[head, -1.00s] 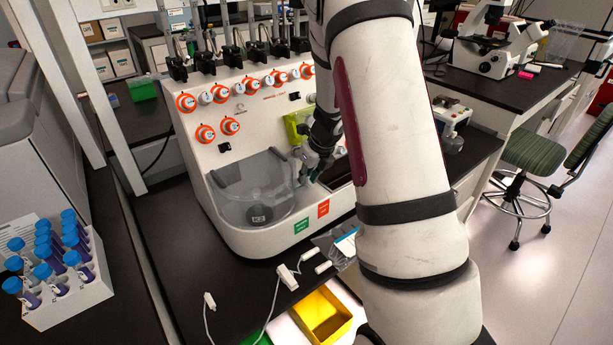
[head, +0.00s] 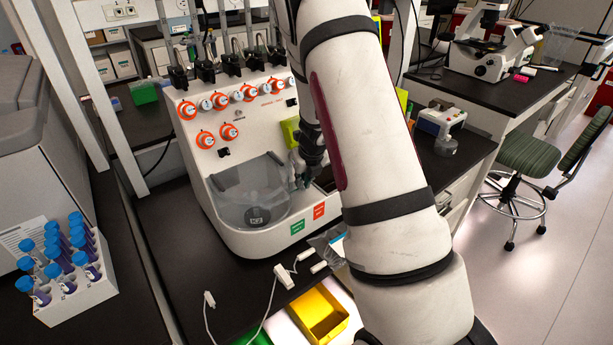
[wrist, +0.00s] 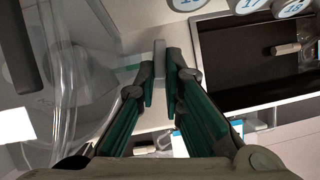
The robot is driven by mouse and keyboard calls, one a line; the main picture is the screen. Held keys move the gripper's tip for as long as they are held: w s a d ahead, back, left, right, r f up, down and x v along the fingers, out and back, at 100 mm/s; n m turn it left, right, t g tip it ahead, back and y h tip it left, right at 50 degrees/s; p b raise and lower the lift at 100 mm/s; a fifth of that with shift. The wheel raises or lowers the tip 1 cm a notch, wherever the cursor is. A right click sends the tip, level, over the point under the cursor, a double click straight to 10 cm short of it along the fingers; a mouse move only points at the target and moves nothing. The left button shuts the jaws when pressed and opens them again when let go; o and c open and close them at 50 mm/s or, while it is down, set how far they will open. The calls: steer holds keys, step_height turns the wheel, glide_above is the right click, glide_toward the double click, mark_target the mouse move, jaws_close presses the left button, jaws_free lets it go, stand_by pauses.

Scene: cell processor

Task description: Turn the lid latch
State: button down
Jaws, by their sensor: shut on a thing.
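The white cell processor (head: 215,170) stands on the dark bench. Its clear round lid (head: 243,192) covers the bowl at its front and looks closed. The lid's clear edge (wrist: 65,90) fills the left of the wrist view. My gripper (wrist: 160,68) has its two teal-padded fingers on either side of a narrow grey latch (wrist: 159,50) at the right of the lid, and is shut on it. In the head view my gripper (head: 299,172) is at the lid's right side, small and partly hidden by my arm. The latch cannot be made out there.
Orange-ringed knobs (head: 205,140) line the processor's front. A rack of blue-capped tubes (head: 75,300) stands at left. A yellow bin (head: 318,315) and white cable ends (head: 284,277) lie in front.

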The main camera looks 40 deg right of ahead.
steer(key=shift+m, duration=0.3)
steer(key=shift+w, duration=0.1)
steer(key=c, duration=2)
jaws_free()
steer(key=shift+r, duration=0.1)
steer(key=v, duration=1.2)
steer(key=shift+a, duration=0.15)
